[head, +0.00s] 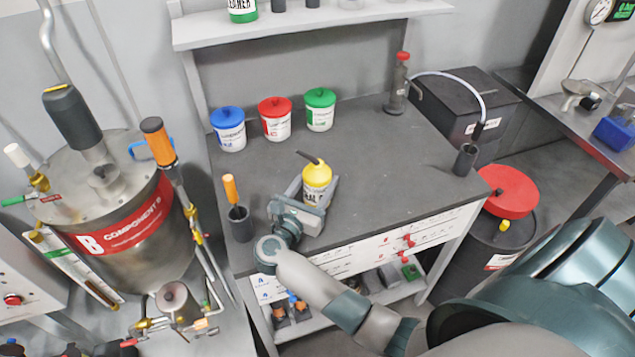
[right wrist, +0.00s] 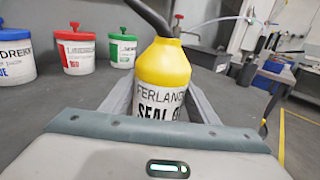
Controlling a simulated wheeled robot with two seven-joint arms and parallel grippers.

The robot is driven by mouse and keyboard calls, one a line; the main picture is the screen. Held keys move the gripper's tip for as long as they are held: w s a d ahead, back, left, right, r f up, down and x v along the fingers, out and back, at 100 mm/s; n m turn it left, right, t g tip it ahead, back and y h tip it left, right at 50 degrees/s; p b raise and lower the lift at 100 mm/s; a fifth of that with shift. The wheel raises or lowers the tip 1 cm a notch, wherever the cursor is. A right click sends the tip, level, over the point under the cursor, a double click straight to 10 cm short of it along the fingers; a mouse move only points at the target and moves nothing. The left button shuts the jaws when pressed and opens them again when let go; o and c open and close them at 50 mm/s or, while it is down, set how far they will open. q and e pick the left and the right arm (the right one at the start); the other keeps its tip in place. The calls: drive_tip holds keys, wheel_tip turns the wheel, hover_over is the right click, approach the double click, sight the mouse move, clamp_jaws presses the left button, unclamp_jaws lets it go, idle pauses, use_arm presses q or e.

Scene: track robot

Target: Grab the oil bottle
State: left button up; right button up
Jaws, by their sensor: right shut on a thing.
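The oil bottle (head: 318,176) is yellow with a black spout and a white label, and stands upright near the front left of the grey workbench (head: 390,170). My right gripper (head: 316,188) reaches in from the front and is shut on the bottle, one finger on each side. In the right wrist view the bottle (right wrist: 161,80) stands between the two grey fingers (right wrist: 160,98), its lower part hidden behind the gripper body. My left gripper is in no view.
Blue (head: 228,130), red (head: 275,120) and green (head: 320,110) lidded tubs stand behind the bottle. A dark cup with an orange-handled tool (head: 240,222) stands left of the gripper. The bench's middle and right are mostly clear. A large steel tank (head: 125,215) stands left.

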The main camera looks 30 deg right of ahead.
sight(314, 179)
drive_tip(key=shift+r, duration=0.5)
drive_tip(key=r+b, duration=0.2)
drive_tip(key=r, duration=0.1)
drive_tip(key=shift+s, duration=0.2)
drive_tip(key=s+d+r+b, duration=0.1)
drive_tip(key=s+r+b, duration=0.1)
drive_tip(key=s+r, duration=0.5)
drive_tip(key=shift+s+b, duration=0.4)
drive_tip(key=shift+s, duration=1.75)
